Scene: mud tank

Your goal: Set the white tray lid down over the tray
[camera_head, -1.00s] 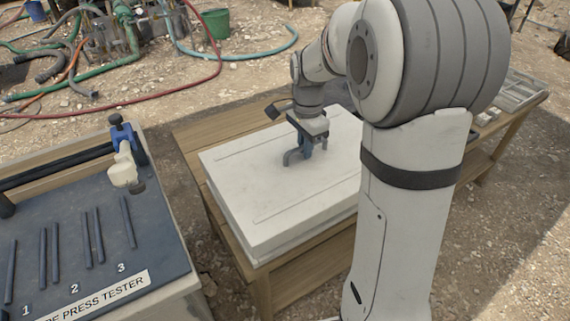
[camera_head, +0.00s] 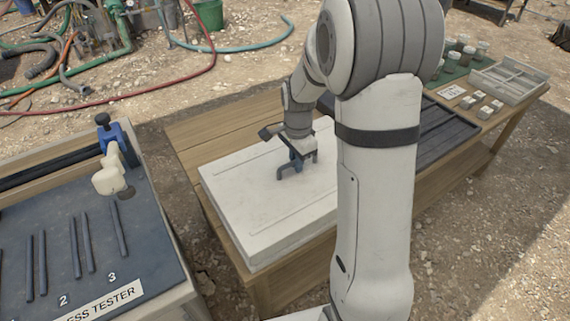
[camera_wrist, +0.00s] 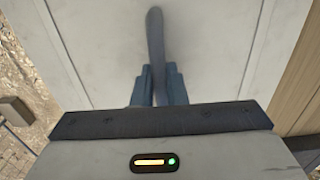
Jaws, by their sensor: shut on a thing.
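The white tray lid (camera_head: 240,197) is a flat slab with raised lines along its top. It lies level over the wooden table in the head view, and its white top fills most of the wrist view (camera_wrist: 95,50). My gripper (camera_head: 290,170) is above the middle of the lid, shut on its grey handle (camera_wrist: 155,40). In the wrist view the blue fingers (camera_wrist: 155,85) stand on both sides of the handle. The tray is hidden under the lid, so I cannot tell exactly how the edges meet. My arm hides the lid's right end.
The wooden table (camera_head: 205,128) has bare boards behind the lid. A dark tray (camera_head: 440,130), small blocks (camera_head: 480,100) and a grey divided tray (camera_head: 510,80) are to the right. A press tester bench (camera_head: 60,220) stands at the left, with a gap between.

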